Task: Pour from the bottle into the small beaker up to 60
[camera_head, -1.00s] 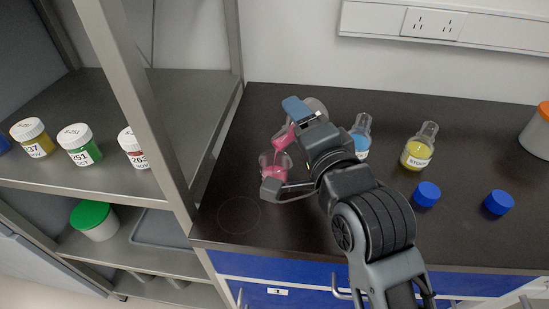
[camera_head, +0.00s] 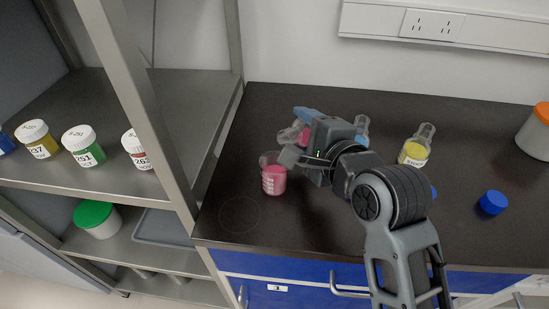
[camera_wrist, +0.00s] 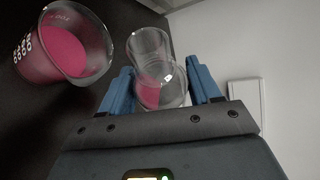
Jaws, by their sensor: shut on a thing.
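The small beaker (camera_head: 273,184) stands upright on the dark bench and holds pink liquid well up its wall. It has white graduation marks, too small to read against the level. It also shows at the left of the wrist view (camera_wrist: 62,48). My gripper (camera_head: 303,118) is shut on the clear bottle (camera_head: 290,134), behind and right of the beaker. In the wrist view the blue fingers (camera_wrist: 162,86) clasp the bottle (camera_wrist: 150,50) on both sides. A little pink liquid shows inside it. The bottle is tilted and apart from the beaker, with no stream visible.
A blue-liquid flask (camera_head: 362,126) stands behind my gripper, and a yellow-liquid flask (camera_head: 415,148) to its right. A blue cap (camera_head: 493,203) lies at right, another is mostly hidden by my arm. A metal shelf post (camera_head: 160,120) stands left.

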